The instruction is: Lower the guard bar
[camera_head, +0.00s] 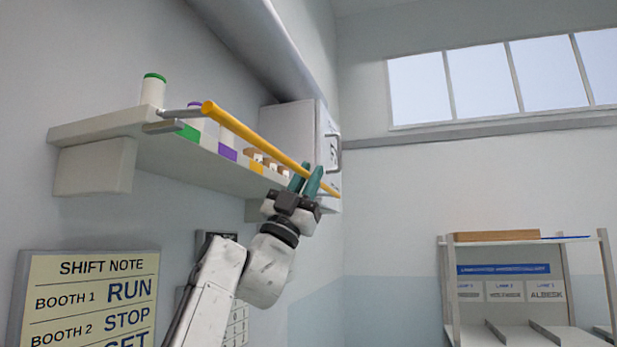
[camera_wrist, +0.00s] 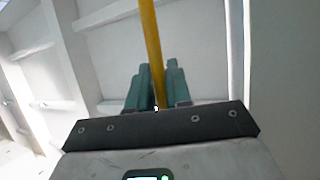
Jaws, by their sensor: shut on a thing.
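The guard bar (camera_head: 258,142) is a long yellow rod on grey side arms. It runs along the front of a wall shelf (camera_head: 95,128), at about the height of the things on it. My gripper (camera_head: 306,178) has teal fingers and is at the bar's far right part, shut on it. In the wrist view the yellow bar (camera_wrist: 151,45) passes between the two teal fingers of my gripper (camera_wrist: 158,85). The bar's far end mount is partly hidden near my gripper.
On the shelf stand a white bottle with a green cap (camera_head: 153,92) and several other items. A white cabinet (camera_head: 300,125) with a handle is at the shelf's far end. A shift note board (camera_head: 85,300) hangs below. A rack (camera_head: 525,285) stands at the right.

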